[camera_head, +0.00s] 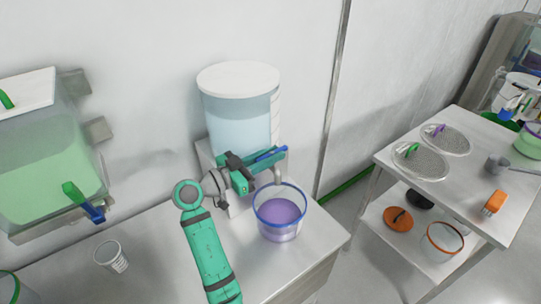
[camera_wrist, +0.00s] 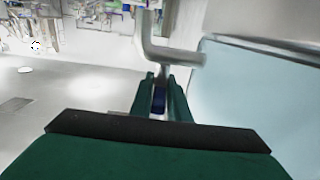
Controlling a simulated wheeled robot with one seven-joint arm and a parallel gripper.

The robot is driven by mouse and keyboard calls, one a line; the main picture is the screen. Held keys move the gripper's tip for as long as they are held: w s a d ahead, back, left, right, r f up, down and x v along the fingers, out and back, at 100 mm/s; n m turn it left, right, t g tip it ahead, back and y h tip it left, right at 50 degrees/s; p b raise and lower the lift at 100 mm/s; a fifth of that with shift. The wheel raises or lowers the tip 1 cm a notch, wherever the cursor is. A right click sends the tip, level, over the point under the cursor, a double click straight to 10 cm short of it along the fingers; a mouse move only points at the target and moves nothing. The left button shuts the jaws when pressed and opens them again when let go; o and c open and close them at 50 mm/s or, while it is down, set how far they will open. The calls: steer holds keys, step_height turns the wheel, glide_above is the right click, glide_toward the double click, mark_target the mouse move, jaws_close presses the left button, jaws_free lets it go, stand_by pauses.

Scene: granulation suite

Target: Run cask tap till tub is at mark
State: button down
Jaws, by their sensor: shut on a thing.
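The cask (camera_head: 240,115) is a clear vessel with a white lid and pale blue contents, standing against the wall. Its side also shows at the right of the wrist view (camera_wrist: 260,90). A grey spout (camera_head: 277,173) comes from its front; it also shows in the wrist view (camera_wrist: 150,45). My gripper (camera_head: 268,158) is shut on the blue tap lever (camera_head: 272,154), which shows between the green fingers in the wrist view (camera_wrist: 159,100). The clear, blue-rimmed tub (camera_head: 281,212) stands upright below the spout with purple liquid inside. I cannot make out its mark or any running stream.
A small ribbed cup (camera_head: 111,256) stands on the steel bench (camera_head: 160,230). A green-filled tank (camera_head: 45,150) with its own tap hangs at the left. A separate steel table (camera_head: 470,200) at the right carries sieves and an orange-handled brush (camera_head: 493,203).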

steer(key=shift+r, duration=0.15)
steer(key=c, duration=2)
jaws_free()
steer(key=shift+d, duration=0.2)
steer(key=shift+a, duration=0.2)
steer(key=v, duration=1)
steer(key=shift+s+a, duration=0.25)
steer(key=shift+w, duration=0.15)
